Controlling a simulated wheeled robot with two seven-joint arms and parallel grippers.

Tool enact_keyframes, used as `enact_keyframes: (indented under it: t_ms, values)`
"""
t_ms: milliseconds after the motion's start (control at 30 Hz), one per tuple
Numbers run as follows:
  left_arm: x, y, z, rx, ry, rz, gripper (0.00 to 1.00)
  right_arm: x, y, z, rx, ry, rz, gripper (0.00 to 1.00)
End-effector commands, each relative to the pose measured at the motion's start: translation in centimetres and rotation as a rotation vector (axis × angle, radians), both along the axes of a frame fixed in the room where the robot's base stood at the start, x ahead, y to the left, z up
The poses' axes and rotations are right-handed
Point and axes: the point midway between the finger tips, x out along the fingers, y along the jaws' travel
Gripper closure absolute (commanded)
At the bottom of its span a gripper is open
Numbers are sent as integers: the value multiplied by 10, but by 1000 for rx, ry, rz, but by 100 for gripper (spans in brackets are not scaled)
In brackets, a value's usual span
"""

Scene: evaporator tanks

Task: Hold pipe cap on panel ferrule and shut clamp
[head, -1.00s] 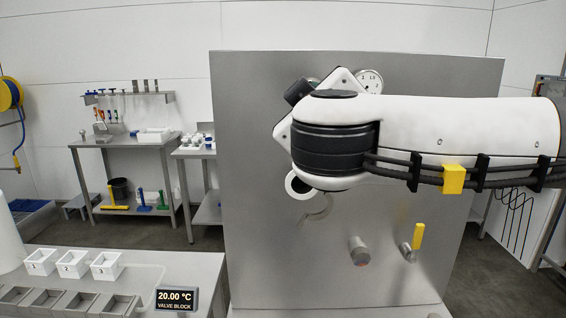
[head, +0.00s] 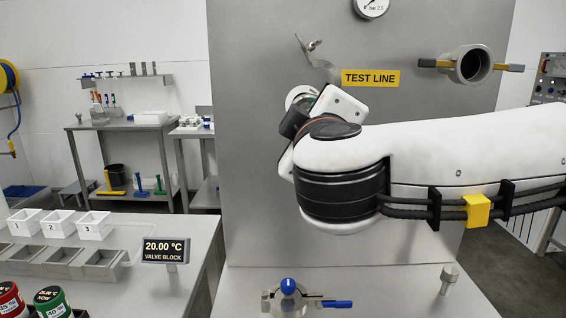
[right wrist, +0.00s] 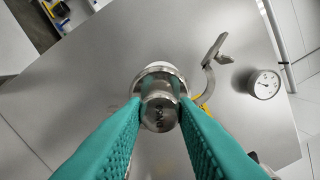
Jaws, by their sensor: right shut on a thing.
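My right gripper (right wrist: 160,108) is shut on the metal pipe cap (right wrist: 158,115), with one teal finger on each side of it. The cap is lined up in front of a pale ring, the panel ferrule (right wrist: 154,66), in the right wrist view. I cannot tell whether the two touch. The clamp (right wrist: 213,62) stands open beside the ferrule, its arm swung outward; it also shows in the head view (head: 310,48). The ferrule's pale rim (head: 298,94) shows in the head view, partly hidden by my right wrist. My left gripper is not in view.
The grey panel (head: 260,190) carries a TEST LINE label (head: 370,78), a gauge (head: 371,6) and a larger round port (head: 470,66) with coloured handles. A blue-handled valve (head: 288,288) is below. A bench with white trays (head: 92,226) stands left. My right forearm hides the panel's middle.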

Motion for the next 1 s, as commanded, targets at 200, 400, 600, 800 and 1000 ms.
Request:
enact_keyframes:
  t_ms: [200,400,600,800,1000]
  values:
    - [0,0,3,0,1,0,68,38,0,3,4,-1,-3,100]
    - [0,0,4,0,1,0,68,56,0,3,3,-1,0,100]
    - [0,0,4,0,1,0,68,58,0,3,3,-2,0,100]
    - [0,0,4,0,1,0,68,58,0,2,3,-2,0,100]
    - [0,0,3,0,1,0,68,58,0,2,3,-2,0,100]
